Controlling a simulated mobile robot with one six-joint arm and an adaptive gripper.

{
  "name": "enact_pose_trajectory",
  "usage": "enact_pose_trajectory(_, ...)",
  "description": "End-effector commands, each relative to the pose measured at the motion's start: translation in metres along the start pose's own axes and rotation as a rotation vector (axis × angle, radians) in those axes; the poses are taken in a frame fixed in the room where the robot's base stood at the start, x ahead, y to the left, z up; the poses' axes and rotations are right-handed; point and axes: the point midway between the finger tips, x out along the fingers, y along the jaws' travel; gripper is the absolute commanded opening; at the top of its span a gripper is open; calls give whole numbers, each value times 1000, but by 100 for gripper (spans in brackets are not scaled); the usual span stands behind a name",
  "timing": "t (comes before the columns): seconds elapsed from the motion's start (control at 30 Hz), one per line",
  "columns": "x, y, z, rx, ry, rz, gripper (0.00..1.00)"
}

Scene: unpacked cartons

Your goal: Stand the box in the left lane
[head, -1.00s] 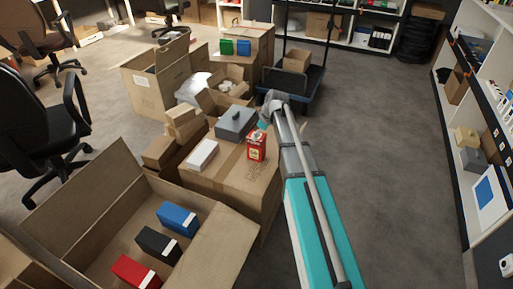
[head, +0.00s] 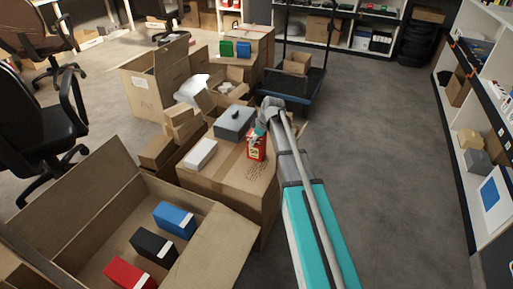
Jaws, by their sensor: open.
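A red box (head: 256,150) with a pale label stands upright on top of a closed brown carton (head: 228,184). My gripper (head: 259,133) is open at the top of this red box. It hides part of the box's upper end, and the fingers are too small to tell whether they touch it. In the open carton (head: 222,250) at the lower left, a blue box (head: 174,219), a black box (head: 152,245) and a red box (head: 128,272) stand in a slanting row with gaps between them. I cannot make out marked lanes.
A grey case (head: 234,121) and a white box (head: 200,153) lie on the same closed carton. More cartons (head: 150,92) and a dark cart (head: 291,86) stand behind. Shelves (head: 470,115) line the right side. The floor between is clear.

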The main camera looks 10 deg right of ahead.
Motion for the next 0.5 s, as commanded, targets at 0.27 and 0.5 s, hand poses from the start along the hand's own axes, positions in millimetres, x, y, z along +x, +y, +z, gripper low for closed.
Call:
enact_pose_trajectory(0.27,0,0,0,0,0,0,100)
enact_pose_trajectory(0.5,0,0,0,0,0,0,89)
